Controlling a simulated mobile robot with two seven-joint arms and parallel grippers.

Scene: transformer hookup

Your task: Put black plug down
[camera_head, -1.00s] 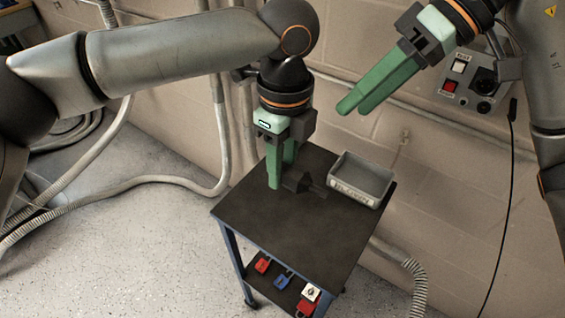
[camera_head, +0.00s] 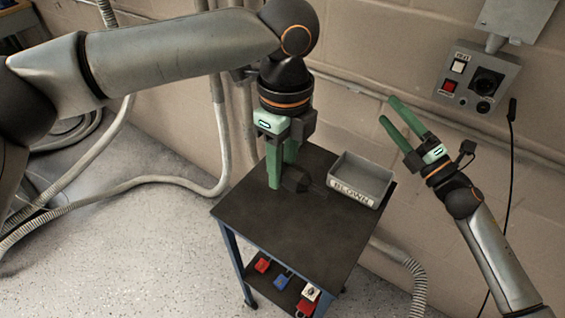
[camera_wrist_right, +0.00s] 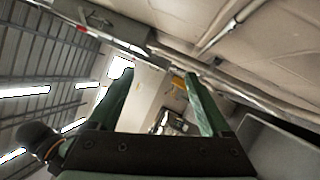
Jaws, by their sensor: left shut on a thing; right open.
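The black plug (camera_head: 296,181) is at the tabletop of the dark cart (camera_head: 270,232), in the head view. My left gripper (camera_head: 281,178) points down over the cart, its green fingers shut on the plug. The fingers hide part of the plug, and I cannot tell whether it rests on the tabletop. My right gripper (camera_head: 394,112) is open and empty, in the air to the right of the cart and in front of the wall. Its two green fingers also show in the right wrist view (camera_wrist_right: 160,95), with nothing between them.
A grey bin (camera_head: 362,180) labelled "BLOWN" stands on the cart's back right corner. The front of the tabletop is clear. Red and blue items (camera_head: 281,282) lie on the lower shelf. A grey panel (camera_head: 478,80) with a socket and buttons is on the wall.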

